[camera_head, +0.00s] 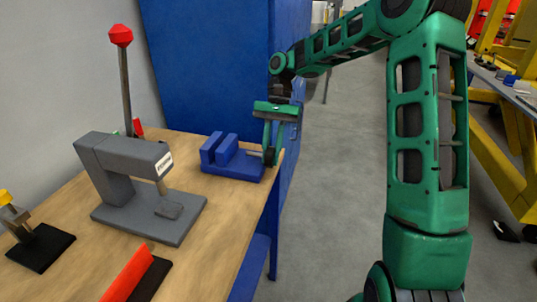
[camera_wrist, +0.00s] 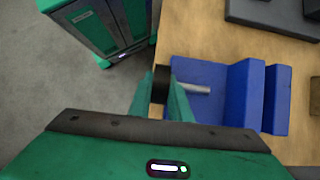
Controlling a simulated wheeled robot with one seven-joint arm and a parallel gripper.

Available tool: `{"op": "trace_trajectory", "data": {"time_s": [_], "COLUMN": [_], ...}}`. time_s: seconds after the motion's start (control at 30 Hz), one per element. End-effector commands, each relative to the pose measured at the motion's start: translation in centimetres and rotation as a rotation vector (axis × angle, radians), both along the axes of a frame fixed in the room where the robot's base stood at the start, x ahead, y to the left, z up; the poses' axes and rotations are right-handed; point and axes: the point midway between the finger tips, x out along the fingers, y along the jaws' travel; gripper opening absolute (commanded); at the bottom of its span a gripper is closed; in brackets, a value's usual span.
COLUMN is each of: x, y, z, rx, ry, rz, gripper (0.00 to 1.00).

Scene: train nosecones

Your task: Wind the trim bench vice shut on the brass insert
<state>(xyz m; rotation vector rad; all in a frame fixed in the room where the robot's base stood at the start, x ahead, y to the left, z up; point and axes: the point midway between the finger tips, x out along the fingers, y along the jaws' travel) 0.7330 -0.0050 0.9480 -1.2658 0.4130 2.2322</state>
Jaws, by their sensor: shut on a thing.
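The blue bench vice (camera_head: 232,172) sits at the right edge of the wooden bench. Its two upright jaw blocks stand close together with a narrow gap; they also show in the wrist view (camera_wrist: 243,90). A grey screw rod (camera_wrist: 195,88) runs from the vice to a dark round handle (camera_wrist: 161,84). My gripper (camera_head: 270,153) is at the handle end, beyond the bench edge side of the vice. In the wrist view my green fingers (camera_wrist: 160,102) are shut on the dark handle, one on each side. I cannot make out the brass insert.
A black base with a yellow-topped fixture (camera_head: 40,245) and a red-and-black piece (camera_head: 135,275) lie nearer. A blue cabinet (camera_head: 215,70) rises behind. Open floor lies right.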

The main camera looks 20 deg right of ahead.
Motion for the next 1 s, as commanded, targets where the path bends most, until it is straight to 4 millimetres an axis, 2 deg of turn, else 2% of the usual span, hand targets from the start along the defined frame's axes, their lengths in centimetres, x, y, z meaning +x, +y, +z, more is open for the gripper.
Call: {"op": "trace_trajectory", "data": {"time_s": [0.37, 0.4, 0.47, 0.8, 1.0], "x": [0.4, 0.4, 0.4, 0.3, 1.3], "y": [0.3, 0.3, 0.3, 0.0, -0.7], "z": [0.2, 0.2, 0.2, 0.2, 2.1], "rx": [0.007, 0.007, 0.005, 0.004, 0.005], "ry": [-0.011, -0.011, -0.010, -0.003, -0.004], "rz": [0.000, 0.000, 0.000, -0.002, -0.003], "gripper": [0.00, 0.22, 0.36, 0.36, 0.36]}}
